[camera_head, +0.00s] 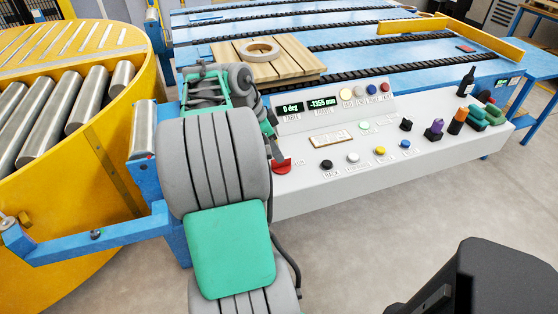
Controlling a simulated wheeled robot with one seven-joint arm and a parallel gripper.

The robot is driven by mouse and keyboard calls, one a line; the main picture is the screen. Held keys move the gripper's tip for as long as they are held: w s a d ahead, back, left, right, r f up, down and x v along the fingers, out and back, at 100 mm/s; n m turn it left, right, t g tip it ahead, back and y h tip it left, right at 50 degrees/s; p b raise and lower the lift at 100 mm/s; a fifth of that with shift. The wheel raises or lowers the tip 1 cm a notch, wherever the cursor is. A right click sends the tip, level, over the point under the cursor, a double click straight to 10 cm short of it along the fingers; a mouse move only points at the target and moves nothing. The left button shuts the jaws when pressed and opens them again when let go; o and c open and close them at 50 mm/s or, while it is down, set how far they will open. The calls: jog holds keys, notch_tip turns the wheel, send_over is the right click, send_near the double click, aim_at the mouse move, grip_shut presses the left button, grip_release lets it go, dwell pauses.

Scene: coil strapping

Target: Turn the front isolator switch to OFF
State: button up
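A red switch (281,166) sits at the left front end of the white control panel (340,188). I take it to be the front isolator switch; it is partly covered by my gripper, and its set position cannot be read. My gripper (275,149) is at the end of my grey and green arm, with a dark finger right over the switch. Whether it touches the switch, and whether the fingers are apart, I cannot tell. The rest of the gripper is hidden behind the arm.
A yellow roller turntable (105,150) is at left. Behind is a blue conveyor (370,60) with a wooden pallet (285,70) and a ring-shaped coil (260,51).

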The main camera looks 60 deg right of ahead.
jog(key=x, duration=0.3)
jog(key=shift+s+d+f, duration=0.1)
jog(key=shift+f, duration=0.2)
grip_shut()
dwell(0.3)
